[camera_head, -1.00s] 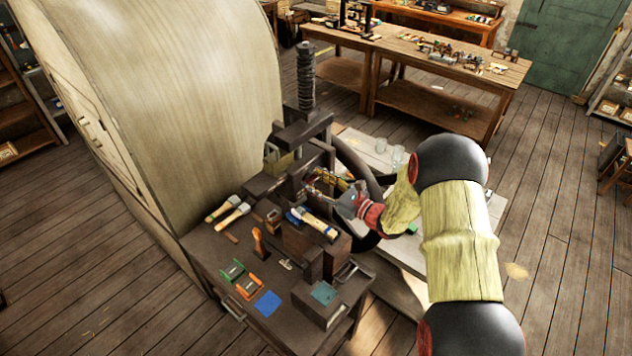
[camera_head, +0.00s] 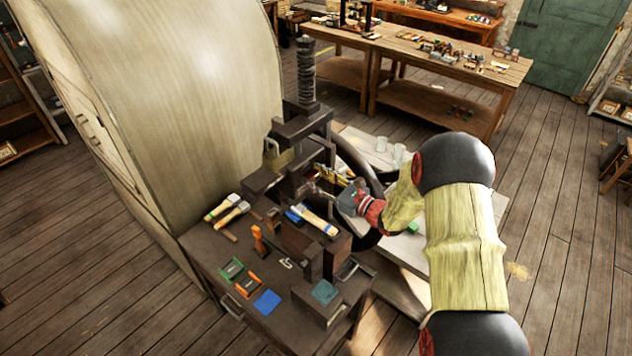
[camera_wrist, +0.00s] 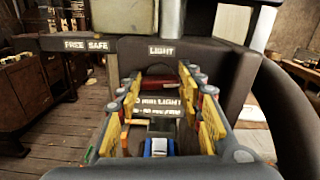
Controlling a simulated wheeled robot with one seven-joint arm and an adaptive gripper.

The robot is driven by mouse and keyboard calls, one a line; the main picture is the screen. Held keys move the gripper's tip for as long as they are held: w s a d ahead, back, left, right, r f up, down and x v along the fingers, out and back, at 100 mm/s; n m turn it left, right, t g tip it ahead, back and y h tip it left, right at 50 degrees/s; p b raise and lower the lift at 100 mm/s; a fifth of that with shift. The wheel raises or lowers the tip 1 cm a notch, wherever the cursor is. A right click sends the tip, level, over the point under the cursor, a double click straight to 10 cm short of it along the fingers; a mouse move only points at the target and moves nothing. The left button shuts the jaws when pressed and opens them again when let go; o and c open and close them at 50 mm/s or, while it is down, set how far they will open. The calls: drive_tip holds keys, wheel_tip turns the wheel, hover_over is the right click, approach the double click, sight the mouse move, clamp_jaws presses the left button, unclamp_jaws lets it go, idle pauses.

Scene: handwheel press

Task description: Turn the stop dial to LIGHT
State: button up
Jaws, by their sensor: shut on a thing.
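The press (camera_head: 303,128) stands on the dark bench, with its threaded screw rising at the top. In the wrist view a dark red piece, which looks like the stop dial (camera_wrist: 158,83), sits under a white LIGHT label (camera_wrist: 161,50). FREE and SAFE labels (camera_wrist: 86,45) are further left on the dark bar. My gripper (camera_wrist: 160,76) has its yellow-padded fingers on either side of the red piece and is shut on it. The dial's pointer cannot be made out. In the head view my gripper (camera_head: 334,192) reaches the press from the right, hiding the dial.
The dark handwheel (camera_head: 371,180) curves close beside my gripper. A large rounded wooden cabinet (camera_head: 180,110) stands at left. Floor at right is open.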

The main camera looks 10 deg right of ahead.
drive_tip(key=n+b, duration=0.5)
drive_tip(key=b, duration=0.6)
drive_tip(key=n+b, duration=0.6)
drive_tip(key=b, duration=0.5)
drive_tip(key=f+n+b, duration=0.1)
drive_tip(key=n+b, duration=0.4)
drive_tip(key=b, duration=0.7)
drive_tip(key=shift+s+a, duration=0.1)
drive_tip(key=shift+a, duration=0.1)
drive_tip(key=shift+r+n+b, duration=0.15)
drive_tip(key=shift+n+b, duration=0.2)
drive_tip(key=shift+n, duration=0.15)
drive_tip(key=o, duration=1.2)
drive_tip(key=shift+r, duration=0.1)
drive_tip(key=shift+c, duration=0.2)
